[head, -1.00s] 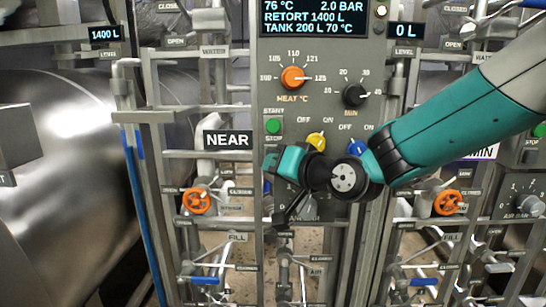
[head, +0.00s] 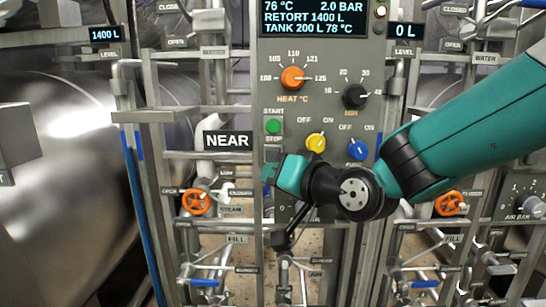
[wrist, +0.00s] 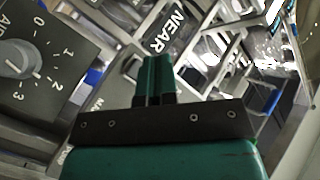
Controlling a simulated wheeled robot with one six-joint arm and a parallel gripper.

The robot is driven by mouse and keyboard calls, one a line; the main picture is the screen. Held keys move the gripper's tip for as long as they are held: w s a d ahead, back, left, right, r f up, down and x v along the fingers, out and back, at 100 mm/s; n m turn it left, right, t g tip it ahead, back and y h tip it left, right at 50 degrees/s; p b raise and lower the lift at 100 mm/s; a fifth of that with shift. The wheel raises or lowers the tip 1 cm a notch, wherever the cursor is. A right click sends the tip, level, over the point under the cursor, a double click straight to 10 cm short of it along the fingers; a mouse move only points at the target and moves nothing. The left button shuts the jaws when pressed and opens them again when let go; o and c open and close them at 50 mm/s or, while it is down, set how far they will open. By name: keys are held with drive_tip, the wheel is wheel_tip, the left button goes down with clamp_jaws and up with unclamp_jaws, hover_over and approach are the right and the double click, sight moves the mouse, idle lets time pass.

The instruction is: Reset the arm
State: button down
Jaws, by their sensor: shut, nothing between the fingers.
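My gripper (head: 268,173) is at the left end of my teal and black arm, in front of the middle control panel. It is small and partly hidden by my wrist in the head view. In the wrist view my gripper (wrist: 157,72) shows its two teal fingers side by side, pressed together and empty. The NEAR sign (wrist: 172,28) shows beyond the fingertips. A grey dial (wrist: 22,58) numbered 0 to 3 is at the left of the wrist view. No contact between the fingers and the panel can be made out.
The panel (head: 330,115) has an orange heat knob (head: 292,78), a black minutes knob (head: 354,96), a yellow switch (head: 316,142), a blue switch (head: 357,150) and a green start button (head: 273,126). Orange valve wheels (head: 196,202) (head: 448,203), pipes and rails crowd both sides.

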idle(0.3)
drive_tip(key=s+d+f+n+g+h, duration=0.3)
drive_tip(key=s+d+g, duration=0.3)
drive_tip(key=s, duration=0.7)
drive_tip(key=s+d+f+n+g+h, duration=0.3)
drive_tip(key=s+d+g, duration=0.3)
drive_tip(key=s, duration=0.7)
drive_tip(key=d+f+h, duration=0.1)
drive_tip(key=d, duration=0.1)
drive_tip(key=shift+d+f, duration=0.35)
drive_tip(key=shift+d, duration=0.05)
